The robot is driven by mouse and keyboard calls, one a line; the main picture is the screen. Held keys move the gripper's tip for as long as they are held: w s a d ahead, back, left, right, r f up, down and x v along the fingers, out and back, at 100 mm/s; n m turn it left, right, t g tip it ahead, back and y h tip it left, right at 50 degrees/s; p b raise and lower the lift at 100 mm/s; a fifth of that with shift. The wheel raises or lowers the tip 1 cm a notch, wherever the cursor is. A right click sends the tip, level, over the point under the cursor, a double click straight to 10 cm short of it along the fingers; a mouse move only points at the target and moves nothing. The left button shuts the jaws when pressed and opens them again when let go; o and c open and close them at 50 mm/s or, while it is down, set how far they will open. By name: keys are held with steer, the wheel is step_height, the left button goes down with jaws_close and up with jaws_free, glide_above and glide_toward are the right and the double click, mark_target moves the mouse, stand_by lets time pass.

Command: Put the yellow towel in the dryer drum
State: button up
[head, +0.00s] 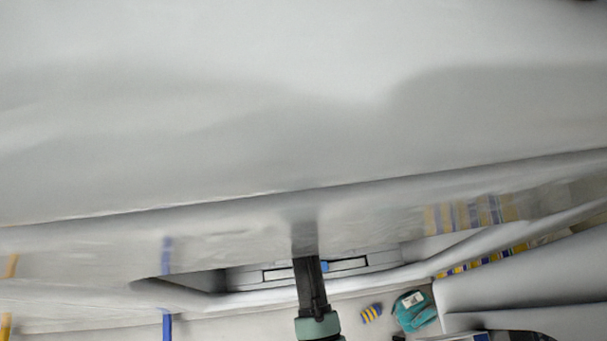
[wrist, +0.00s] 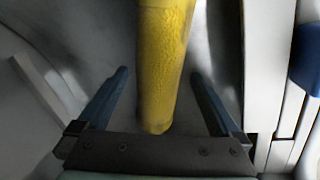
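A yellow towel (wrist: 165,62), rough in texture and shaped like a roll, runs down the middle of the wrist view. My gripper (wrist: 158,74) is open, with one blue-grey finger on each side of the towel and a visible gap on both sides. The towel's near end lies close to the dark palm. In the head view my dark arm end reaches up from the bottom middle; its fingers and the yellow towel cannot be made out there. I cannot clearly identify the dryer drum in either view.
A large pale, glossy surface (head: 300,110) fills most of the head view. Below are a striped blue-yellow item (head: 372,313), a teal object (head: 413,308) and a blue post (head: 167,327). A white upright panel (wrist: 268,70) stands close right of my gripper.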

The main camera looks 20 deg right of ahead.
steer(key=shift+r, duration=0.35)
steer(key=p+v, duration=0.6)
steer(key=v, duration=0.6)
steer(key=shift+r+p, duration=0.25)
steer(key=shift+p, duration=0.1)
